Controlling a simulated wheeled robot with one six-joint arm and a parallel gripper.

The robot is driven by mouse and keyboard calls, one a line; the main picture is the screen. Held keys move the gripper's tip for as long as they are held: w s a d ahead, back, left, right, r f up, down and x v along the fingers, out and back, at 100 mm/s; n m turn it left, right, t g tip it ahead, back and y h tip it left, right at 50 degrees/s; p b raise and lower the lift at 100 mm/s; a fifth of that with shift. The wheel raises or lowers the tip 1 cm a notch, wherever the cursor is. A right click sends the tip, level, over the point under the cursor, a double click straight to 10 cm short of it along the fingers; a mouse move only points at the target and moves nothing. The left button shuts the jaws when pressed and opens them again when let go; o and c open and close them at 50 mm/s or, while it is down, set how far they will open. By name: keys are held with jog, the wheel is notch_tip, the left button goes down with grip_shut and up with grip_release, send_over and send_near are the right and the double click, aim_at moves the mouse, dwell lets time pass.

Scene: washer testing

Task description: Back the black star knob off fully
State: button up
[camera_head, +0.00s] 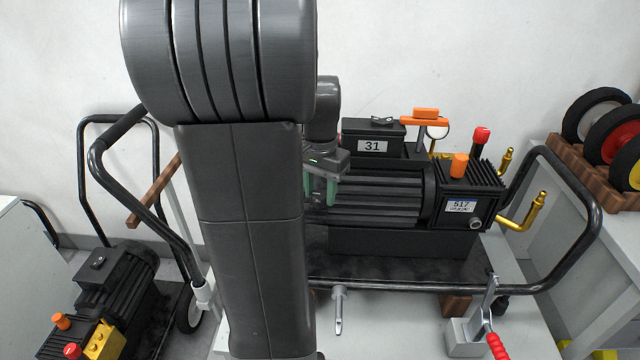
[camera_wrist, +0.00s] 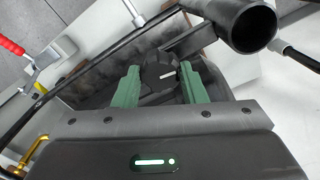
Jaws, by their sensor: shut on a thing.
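The black star knob (camera_wrist: 158,72) shows in the wrist view as a round dark knob with a white line on its face. My gripper (camera_wrist: 158,84) has its two green fingers on either side of the knob, shut on it. In the head view my gripper (camera_head: 320,188) is at the left end of the black pump (camera_head: 375,205), partly behind my arm. The knob is hidden there.
The pump sits on a cart with a black tube rail (camera_head: 430,287). A toggle clamp with a red handle (camera_head: 497,345) stands at the front right. Brass pipes (camera_head: 524,213) stick out at the pump's right. A second pump (camera_head: 115,290) is at lower left. A wide black pipe end (camera_wrist: 252,28) is near the gripper.

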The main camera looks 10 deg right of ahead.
aim_at(320, 194)
jog(key=shift+n, duration=0.6)
jog(key=shift+n+p, duration=0.3)
jog(key=o, duration=1)
notch_tip(320, 194, up, 14)
jog(key=p, duration=0.1)
jog(key=shift+f, duration=0.1)
